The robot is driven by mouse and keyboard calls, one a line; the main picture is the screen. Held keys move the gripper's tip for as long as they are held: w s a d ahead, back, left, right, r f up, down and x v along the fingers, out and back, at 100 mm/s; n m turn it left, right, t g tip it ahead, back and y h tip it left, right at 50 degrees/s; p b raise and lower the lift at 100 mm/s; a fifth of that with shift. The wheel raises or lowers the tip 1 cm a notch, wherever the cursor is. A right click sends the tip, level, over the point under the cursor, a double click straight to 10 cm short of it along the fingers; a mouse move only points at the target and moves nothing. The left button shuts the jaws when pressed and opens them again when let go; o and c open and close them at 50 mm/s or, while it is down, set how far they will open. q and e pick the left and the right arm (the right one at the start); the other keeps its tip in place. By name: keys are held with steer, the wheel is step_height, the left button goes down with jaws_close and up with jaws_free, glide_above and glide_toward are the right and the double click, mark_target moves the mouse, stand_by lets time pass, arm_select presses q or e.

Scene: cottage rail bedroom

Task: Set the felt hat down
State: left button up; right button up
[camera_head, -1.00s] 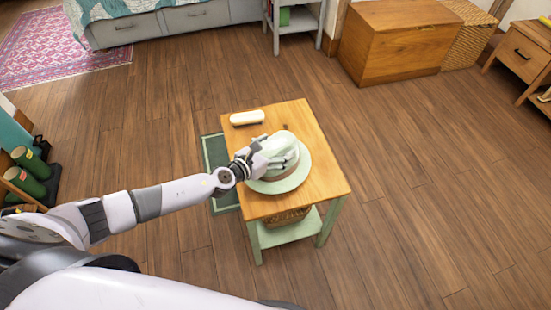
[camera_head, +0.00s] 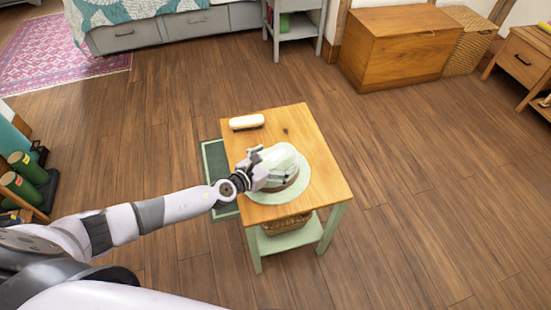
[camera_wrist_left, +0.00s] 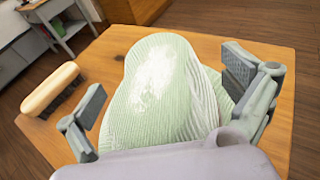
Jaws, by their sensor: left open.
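The felt hat (camera_head: 284,164) is pale green with a brownish band and a wide brim. It rests brim down on the wooden top of a small green-legged table (camera_head: 320,150). My left gripper (camera_head: 257,172) is at the left side of the hat's crown. In the left wrist view the hat's crown (camera_wrist_left: 160,90) stands between the two spread fingers of my left gripper (camera_wrist_left: 170,95), with a gap visible at the left finger. Whether the right finger touches it I cannot tell. My right gripper is out of view.
A cream-topped brush (camera_head: 247,121) lies at the table's back left corner. A basket (camera_head: 286,224) sits on the shelf below. Green bottles (camera_head: 27,165) stand at the left. A wooden chest (camera_head: 398,45) is at the back; the floor to the right is clear.

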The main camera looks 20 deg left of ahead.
arm_select(q)
steer(key=shift+r, duration=0.1)
steer(key=v, duration=1.2)
